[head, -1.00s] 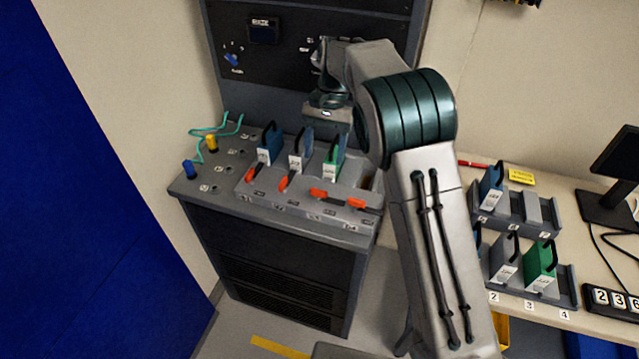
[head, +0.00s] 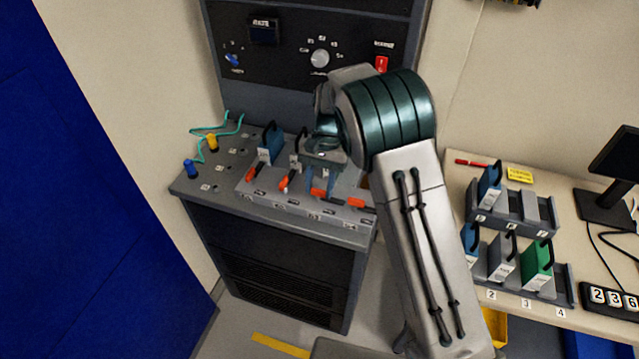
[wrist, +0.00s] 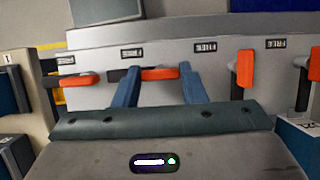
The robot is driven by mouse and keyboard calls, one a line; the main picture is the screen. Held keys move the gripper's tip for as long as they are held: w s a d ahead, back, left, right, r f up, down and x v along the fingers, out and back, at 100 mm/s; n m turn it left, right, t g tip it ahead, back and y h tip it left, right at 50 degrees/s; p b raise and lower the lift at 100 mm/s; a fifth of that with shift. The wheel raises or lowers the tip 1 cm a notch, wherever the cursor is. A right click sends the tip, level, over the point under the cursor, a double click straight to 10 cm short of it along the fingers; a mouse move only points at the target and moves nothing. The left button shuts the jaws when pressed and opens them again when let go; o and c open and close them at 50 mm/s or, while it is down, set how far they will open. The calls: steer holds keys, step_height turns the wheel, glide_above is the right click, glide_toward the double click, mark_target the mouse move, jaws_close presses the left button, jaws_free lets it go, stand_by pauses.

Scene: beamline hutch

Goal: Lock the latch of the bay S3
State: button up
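The bay console (head: 225,185) carries a row of orange latches. The S3 latch (head: 320,193) lies sideways, as does the S4 latch (head: 357,204) to its right. My gripper (head: 319,188) is low over the S3 latch, pointing down. In the wrist view my gripper (wrist: 158,75) is open, with one blue finger at each side of the S3 latch (wrist: 160,74); I cannot tell if they touch it. The S4 latch (wrist: 76,80) shows at left there. The green module behind S3 is hidden by my gripper in the head view.
The S1 latch (head: 249,175) and S2 latch (head: 284,182) point toward the front. A blue module (head: 270,145) and a grey module (head: 296,155) stand upright close left of my gripper. A side table (head: 590,325) with module racks is at right.

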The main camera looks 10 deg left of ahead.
steer(key=shift+c, duration=1.4)
steer(key=n, duration=0.2)
steer(key=n+h, duration=0.1)
steer(key=shift+a+n+h, duration=0.15)
steer(key=shift+n+h, duration=0.15)
steer(key=shift+n, duration=0.1)
steer(key=n+t+h, duration=0.1)
steer(key=n, duration=0.3)
steer(key=shift+a+n, duration=0.15)
steer(key=shift+n, duration=0.15)
steer(key=n, duration=0.2)
steer(key=n+t+h+b, duration=0.1)
steer(key=n, duration=0.1)
steer(key=shift+s+h, duration=0.15)
steer(key=shift+h, duration=0.15)
steer(key=shift+a+r+n+t+h+b, duration=0.15)
steer(key=shift+n+t, duration=0.4)
steer(key=shift+n, duration=0.7)
steer(key=shift+d+f+n+t+h+b, duration=0.15)
steer(key=shift+n+t, duration=0.4)
steer(key=shift+n, duration=0.7)
steer(key=shift+s+a+r, duration=0.1)
steer(key=shift+a, duration=0.05)
